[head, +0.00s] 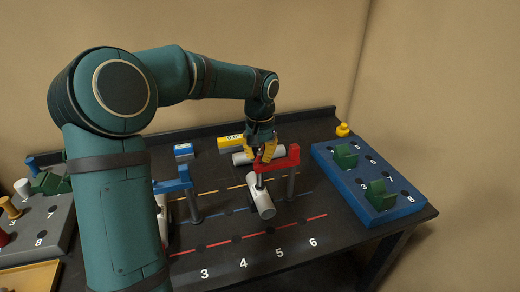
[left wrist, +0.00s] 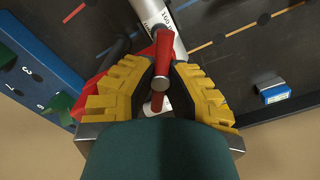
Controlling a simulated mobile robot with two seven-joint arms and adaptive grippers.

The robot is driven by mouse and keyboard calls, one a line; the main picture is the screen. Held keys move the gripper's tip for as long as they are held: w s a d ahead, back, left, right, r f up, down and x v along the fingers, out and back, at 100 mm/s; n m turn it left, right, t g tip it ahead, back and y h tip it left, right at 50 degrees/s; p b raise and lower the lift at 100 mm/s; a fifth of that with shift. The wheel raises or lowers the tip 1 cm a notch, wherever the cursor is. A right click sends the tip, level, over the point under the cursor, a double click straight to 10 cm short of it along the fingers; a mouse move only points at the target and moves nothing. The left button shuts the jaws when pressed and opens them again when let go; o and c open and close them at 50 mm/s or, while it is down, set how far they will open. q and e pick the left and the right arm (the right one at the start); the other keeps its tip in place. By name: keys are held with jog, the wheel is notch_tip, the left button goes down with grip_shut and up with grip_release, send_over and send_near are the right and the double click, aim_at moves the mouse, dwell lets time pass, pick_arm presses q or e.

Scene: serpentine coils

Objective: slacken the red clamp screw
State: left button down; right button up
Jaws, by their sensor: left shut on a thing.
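The red clamp (head: 286,163) sits on a dark post at the right of the dark table, with its arm reaching left over a pale cylinder (head: 262,198). The red clamp screw (left wrist: 163,64) stands between the yellow fingers in the left wrist view, its grey end towards the camera. My left gripper (head: 264,154) comes down from above and is shut on the screw; it also shows in the left wrist view (left wrist: 165,76). In the head view the fingers hide most of the screw. My right gripper is not in view.
A blue clamp (head: 173,186) stands left of the red one. A yellow block (head: 230,141) and a small blue block (head: 183,150) lie behind. A blue board (head: 349,198) with green pieces is at right. A grey board (head: 52,235) is at left, partly hidden by my arm.

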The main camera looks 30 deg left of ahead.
aim_at(260, 153)
pick_arm(q)
jog(key=c, duration=0.8)
grip_release()
jog(key=shift+c, duration=0.2)
jog(key=shift+r, duration=0.15)
notch_tip(260, 153, up, 12)
